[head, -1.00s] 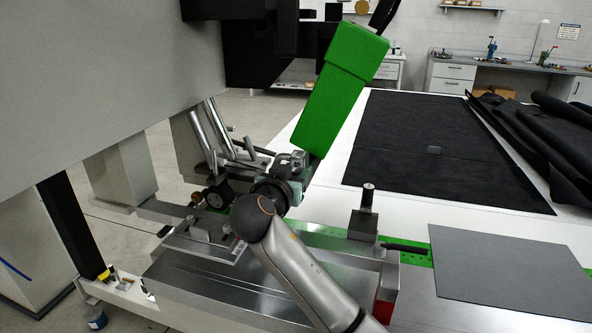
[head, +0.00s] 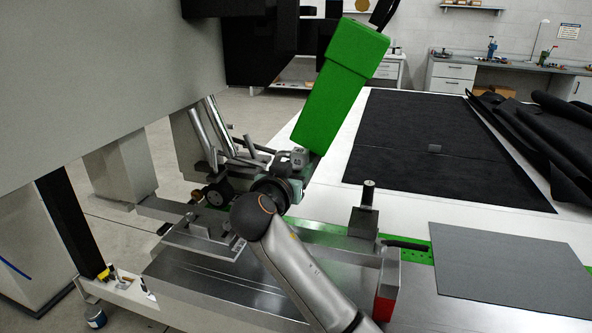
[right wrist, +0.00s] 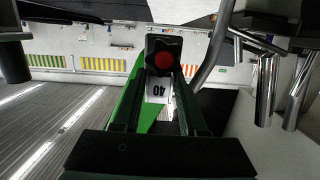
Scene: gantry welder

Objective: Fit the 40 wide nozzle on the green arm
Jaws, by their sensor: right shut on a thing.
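The 40 wide nozzle is a small grey block (head: 299,157) held in my right gripper (head: 290,168), just below the lower end of the tilted green arm (head: 339,90). In the right wrist view the nozzle (right wrist: 157,88) shows a white "40" label and a dark end with a red round centre, between the two fingers of my right gripper (right wrist: 158,82). The gripper is shut on it. In the head view the nozzle overlaps the arm's lower edge; I cannot tell whether they touch. My left gripper is out of view.
Metal tubes (head: 203,135) stand left of my right gripper. A steel bench block (head: 220,285) with a bracket plate (head: 192,243) lies below my arm. A dark post (head: 365,210) stands to the right. A grey sheet (head: 510,270) and black cloth (head: 440,125) lie on the white table.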

